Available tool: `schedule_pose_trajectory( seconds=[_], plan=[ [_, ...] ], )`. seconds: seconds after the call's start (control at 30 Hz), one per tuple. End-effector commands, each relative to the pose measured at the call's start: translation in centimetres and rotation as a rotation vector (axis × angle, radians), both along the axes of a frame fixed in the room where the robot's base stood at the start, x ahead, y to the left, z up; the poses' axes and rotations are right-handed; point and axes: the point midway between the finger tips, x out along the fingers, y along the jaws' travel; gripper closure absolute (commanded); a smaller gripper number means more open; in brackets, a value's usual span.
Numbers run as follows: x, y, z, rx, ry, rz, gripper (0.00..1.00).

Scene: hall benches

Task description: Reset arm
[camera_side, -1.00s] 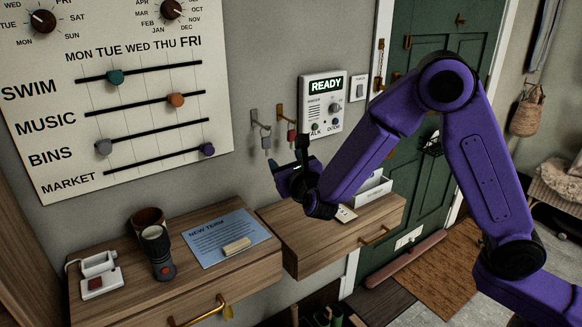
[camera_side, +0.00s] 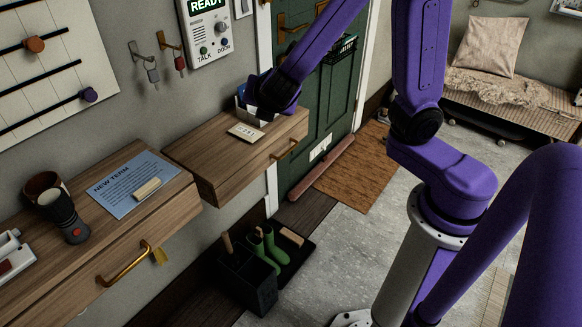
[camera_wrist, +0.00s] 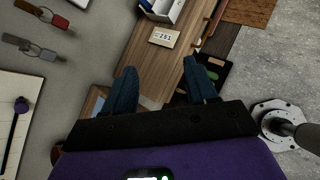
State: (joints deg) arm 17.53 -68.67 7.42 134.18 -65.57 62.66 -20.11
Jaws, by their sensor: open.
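My gripper (camera_wrist: 160,68) shows in the wrist view with its two blue-grey fingers wide apart and nothing between them. The wooden shelf with the drawer (camera_wrist: 147,67) lies below and beyond the fingers. In the side view, the purple wrist end of my arm (camera_side: 274,93) hangs over the back of that shelf (camera_side: 215,155), in front of the white box. The fingers cannot be made out there. My elbow is cut off by the top edge of the side view.
A number card (camera_side: 245,132) and a white box (camera_wrist: 163,9) are on the shelf. Keys (camera_side: 152,72) hang on wall hooks beside the intercom (camera_side: 206,30). A flashlight (camera_side: 65,215) and a blue notice (camera_side: 132,184) are on the left shelf. Boots (camera_side: 272,245) stand on the floor below.

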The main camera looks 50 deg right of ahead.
Motion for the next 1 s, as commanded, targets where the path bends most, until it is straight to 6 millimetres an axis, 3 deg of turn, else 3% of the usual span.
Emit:
schedule_pose_trajectory(
  seconds=[0.27,0.4,0.6,0.77,1.0],
  plan=[
    [-10.7,-1.9,-2.1,0.455,0.137,-0.367,0.43],
    [-16.4,-1.6,-2.7,0.662,0.229,-0.558,0.43],
    [-22.4,-0.7,-2.5,0.858,0.348,-0.771,0.43],
    [-24.4,-0.2,-2.3,0.917,0.394,-0.85,0.43],
    [-24.7,-0.1,-2.3,0.923,0.4,-0.859,0.43]
  ],
)
